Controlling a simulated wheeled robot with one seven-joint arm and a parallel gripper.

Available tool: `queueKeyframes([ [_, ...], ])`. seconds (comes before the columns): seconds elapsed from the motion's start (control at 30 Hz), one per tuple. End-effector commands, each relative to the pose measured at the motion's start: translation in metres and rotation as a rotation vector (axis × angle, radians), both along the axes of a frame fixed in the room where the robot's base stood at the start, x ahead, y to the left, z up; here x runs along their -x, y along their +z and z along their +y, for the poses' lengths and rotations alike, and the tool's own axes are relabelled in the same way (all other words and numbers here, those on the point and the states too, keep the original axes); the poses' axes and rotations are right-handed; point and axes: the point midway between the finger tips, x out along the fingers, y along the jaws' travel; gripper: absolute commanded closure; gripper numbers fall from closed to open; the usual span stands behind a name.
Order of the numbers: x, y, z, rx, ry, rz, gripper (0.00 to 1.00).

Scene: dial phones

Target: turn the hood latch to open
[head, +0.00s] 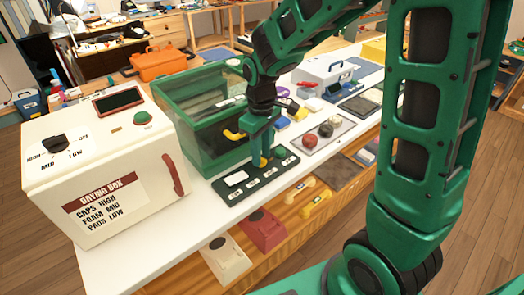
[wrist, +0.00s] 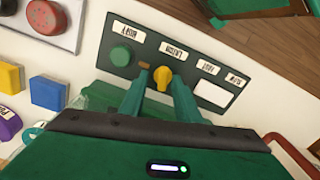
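The hood is a green-framed box with clear panels (head: 185,125), left of my arm in the head view. It looks closed, with a yellow handle (head: 234,135) on its front. A dark green control panel (head: 232,196) lies before it. The panel also fills the middle of the wrist view (wrist: 235,72), with a yellow knob (wrist: 163,76), a round green button (wrist: 121,56), a small brown piece and a white plate (wrist: 211,94). The small labels are upside down and hard to read. My gripper (wrist: 160,79) points down at the panel, fingers apart on either side of the yellow knob. Contact is unclear.
A white drying box (head: 105,165) with a dial and red handle stands left of the hood. Blue and yellow blocks (wrist: 48,91) are near the panel. Handsets and phones (head: 262,228) sit on the lower shelf.

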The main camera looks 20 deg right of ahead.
Motion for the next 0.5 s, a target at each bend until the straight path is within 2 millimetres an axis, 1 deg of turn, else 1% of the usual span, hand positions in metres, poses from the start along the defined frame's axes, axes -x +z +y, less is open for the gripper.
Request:
queueKeyframes([
  [0.33, -0.002, 0.002, 0.004, -0.005, 0.009, -0.005, 0.70],
  [0.43, -0.003, 0.009, 0.004, -0.006, 0.010, -0.008, 0.70],
  [0.5, -0.004, 0.019, 0.004, -0.007, 0.010, -0.010, 0.70],
])
